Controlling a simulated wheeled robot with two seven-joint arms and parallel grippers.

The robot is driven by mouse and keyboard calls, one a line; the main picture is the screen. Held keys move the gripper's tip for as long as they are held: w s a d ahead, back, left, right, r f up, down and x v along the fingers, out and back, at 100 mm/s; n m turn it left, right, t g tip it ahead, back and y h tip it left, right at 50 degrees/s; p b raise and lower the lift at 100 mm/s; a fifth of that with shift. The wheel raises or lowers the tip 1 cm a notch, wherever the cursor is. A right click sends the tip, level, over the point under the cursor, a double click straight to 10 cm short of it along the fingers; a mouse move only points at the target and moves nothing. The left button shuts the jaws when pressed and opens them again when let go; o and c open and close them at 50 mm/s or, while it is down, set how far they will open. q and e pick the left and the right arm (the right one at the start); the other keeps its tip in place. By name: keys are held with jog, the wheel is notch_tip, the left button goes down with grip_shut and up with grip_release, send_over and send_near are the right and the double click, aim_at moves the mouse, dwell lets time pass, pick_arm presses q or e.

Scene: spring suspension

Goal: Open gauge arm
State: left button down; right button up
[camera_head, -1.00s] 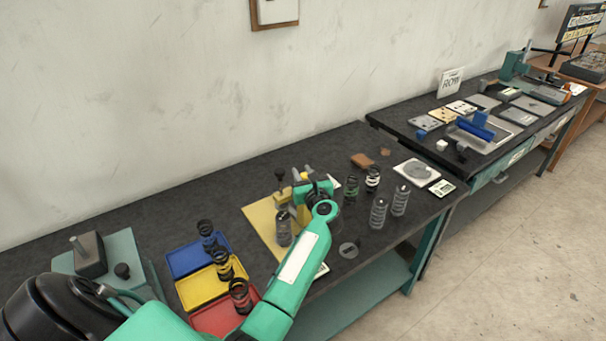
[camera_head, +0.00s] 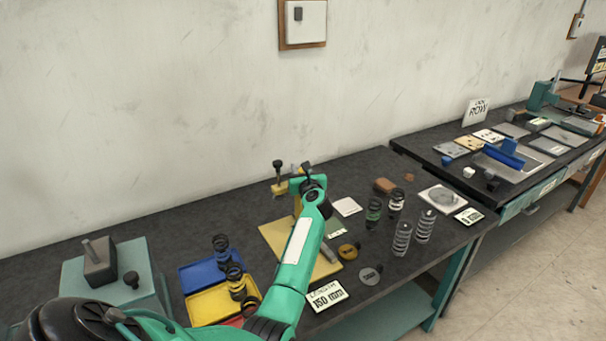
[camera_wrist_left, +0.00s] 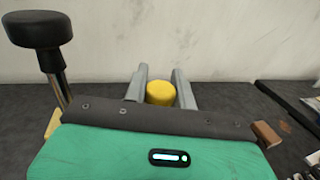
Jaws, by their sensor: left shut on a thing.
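The gauge arm shows in the head view as a yellow piece (camera_head: 279,188) with a black knob (camera_head: 278,163) on a post, above the back of the yellow base plate (camera_head: 278,240). In the left wrist view the black knob (camera_wrist_left: 38,30) is at the left. My left gripper (camera_head: 307,170) is over the gauge. Its grey fingers (camera_wrist_left: 163,82) are shut on a yellow cylindrical handle (camera_wrist_left: 160,94), seen between them in the wrist view. My left arm hides much of the gauge and plate. My right gripper is not in view.
Blue (camera_head: 195,275) and yellow (camera_head: 200,303) trays with springs stand to the left. Several springs, one a grey spring (camera_head: 402,238), stand to the right. A length card (camera_head: 327,296) lies near the front edge. The wall is close behind the bench.

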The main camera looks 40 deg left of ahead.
pick_arm(q)
jog(key=c, duration=1.1)
grip_release()
jog(key=shift+c, duration=0.2)
jog(key=b+v, duration=0.3)
jog(key=v, duration=1)
jog(key=shift+s+d, duration=0.2)
jog(key=shift+d, duration=0.15)
